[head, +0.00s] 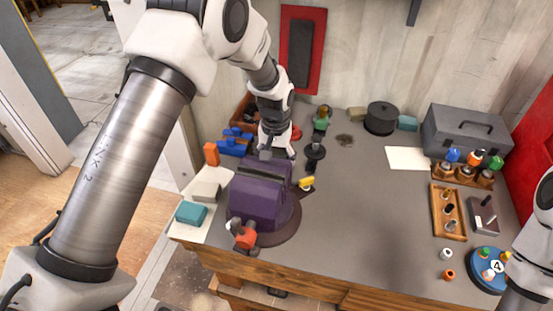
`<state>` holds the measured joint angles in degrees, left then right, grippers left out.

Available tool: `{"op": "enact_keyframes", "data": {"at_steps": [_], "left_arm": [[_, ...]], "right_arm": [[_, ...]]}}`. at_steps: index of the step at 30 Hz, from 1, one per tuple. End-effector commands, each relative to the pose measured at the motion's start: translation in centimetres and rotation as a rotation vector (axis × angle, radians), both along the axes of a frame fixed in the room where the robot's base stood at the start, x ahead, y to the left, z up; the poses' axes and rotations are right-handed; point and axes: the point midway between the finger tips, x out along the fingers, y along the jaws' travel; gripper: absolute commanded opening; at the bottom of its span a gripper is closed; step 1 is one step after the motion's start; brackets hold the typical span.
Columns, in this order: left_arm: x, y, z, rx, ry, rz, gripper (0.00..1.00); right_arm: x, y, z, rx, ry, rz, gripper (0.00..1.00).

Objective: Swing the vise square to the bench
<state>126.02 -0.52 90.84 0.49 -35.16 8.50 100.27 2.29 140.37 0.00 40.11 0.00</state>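A purple vise (257,203) stands on a round dark base (286,228) near the front left of the grey bench top (345,215). An orange-red part (244,237) with a pale end sticks out at its front, near the bench's front edge. I cannot tell exactly how far the vise is turned from square. My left arm comes in over the bench, and its gripper (268,153) points down at the back of the vise. Whether it touches the vise, and whether its fingers are open, cannot be told. My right arm is at the right edge; its gripper is out of view.
Teal (191,213) and beige (206,192) blocks lie left of the vise, with an orange block (211,154) behind. A yellow item (306,183) is close on its right. A grey toolbox (466,135), wooden tray (448,211) and round blue tray (487,270) stand right. The bench middle is clear.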

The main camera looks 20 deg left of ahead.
Motion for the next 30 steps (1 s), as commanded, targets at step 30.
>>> {"op": "enact_keyframes", "data": {"at_steps": [30], "left_arm": [[0.1, 0.0, 10.9, 0.000, -0.001, 0.001, 1.00]], "right_arm": [[0.0, 0.0, 0.0, 0.000, 0.000, 0.000, 0.00]]}}
